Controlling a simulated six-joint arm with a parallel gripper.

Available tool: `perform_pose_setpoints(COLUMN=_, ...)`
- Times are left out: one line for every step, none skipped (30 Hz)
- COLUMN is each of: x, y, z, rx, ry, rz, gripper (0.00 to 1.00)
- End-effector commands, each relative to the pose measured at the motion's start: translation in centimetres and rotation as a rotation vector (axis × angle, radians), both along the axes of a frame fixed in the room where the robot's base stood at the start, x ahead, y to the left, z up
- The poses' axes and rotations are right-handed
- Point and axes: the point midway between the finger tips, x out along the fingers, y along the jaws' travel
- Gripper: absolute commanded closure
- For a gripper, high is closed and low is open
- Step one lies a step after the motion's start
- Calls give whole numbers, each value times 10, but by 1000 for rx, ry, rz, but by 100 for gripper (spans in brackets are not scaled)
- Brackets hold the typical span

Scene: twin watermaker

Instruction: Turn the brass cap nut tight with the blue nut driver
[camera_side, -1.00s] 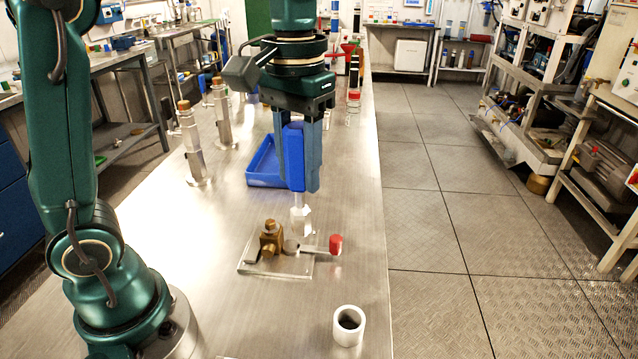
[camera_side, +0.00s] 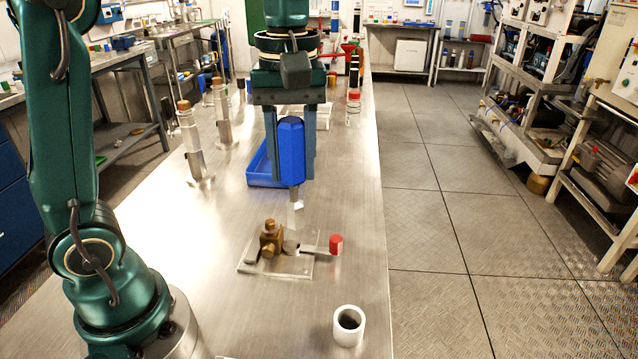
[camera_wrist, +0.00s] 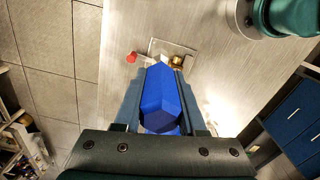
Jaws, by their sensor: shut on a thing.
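My gripper (camera_side: 291,165) is shut on the blue handle of the nut driver (camera_side: 291,150), which points down with its metal socket (camera_side: 296,212) above the clear base plate. The blue handle (camera_wrist: 160,98) also fills the middle of the wrist view, between my fingers (camera_wrist: 158,95). The brass valve block with its brass cap nut (camera_side: 269,228) stands on the plate (camera_side: 265,268), left of the socket tip. A lever with a red end (camera_side: 336,244) reaches right from the block. In the wrist view the driver hides part of the plate, and the brass (camera_wrist: 177,62) shows just beyond it.
A white ring-shaped holder (camera_side: 348,324) stands near the front right edge of the bench. A blue tray (camera_side: 262,170) lies behind the gripper. Metal posts with brass tops (camera_side: 190,140) stand at left. The bench is clear around the plate.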

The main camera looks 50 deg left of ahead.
Motion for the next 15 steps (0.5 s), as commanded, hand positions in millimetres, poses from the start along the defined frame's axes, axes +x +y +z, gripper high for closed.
perform_pose_setpoints(x=1, y=7, z=1, rx=1, ry=-1, rz=118, gripper=100)
perform_pose_setpoints(x=1, y=10, z=1, rx=1, ry=-2, rz=192, gripper=100)
perform_pose_setpoints(x=1, y=16, z=2, rx=2, ry=-2, rz=294, gripper=100)
perform_pose_setpoints(x=1, y=20, z=2, rx=2, ry=-2, rz=368, gripper=100)
perform_pose_setpoints(x=2, y=24, z=3, rx=3, ry=-2, rz=439, gripper=100)
perform_pose_setpoints(x=2, y=30, z=3, rx=3, ry=-3, rz=535, gripper=100)
perform_pose_setpoints(x=2, y=34, z=4, rx=3, ry=-3, rz=601, gripper=100)
perform_pose_setpoints(x=1, y=39, z=4, rx=4, ry=-3, rz=668, gripper=100)
perform_pose_setpoints(x=1, y=46, z=5, rx=4, ry=-4, rz=751, gripper=100)
perform_pose_setpoints(x=0, y=51, z=5, rx=4, ry=-4, rz=809, gripper=100)
perform_pose_setpoints(x=0, y=56, z=5, rx=5, ry=-4, rz=860, gripper=100)
perform_pose_setpoints(x=-1, y=62, z=6, rx=4, ry=-5, rz=914, gripper=100)
perform_pose_setpoints(x=-1, y=66, z=6, rx=5, ry=-5, rz=931, gripper=100)
perform_pose_setpoints(x=-2, y=69, z=6, rx=4, ry=-6, rz=945, gripper=100)
perform_pose_setpoints(x=-2, y=72, z=6, rx=4, ry=-7, rz=957, gripper=100)
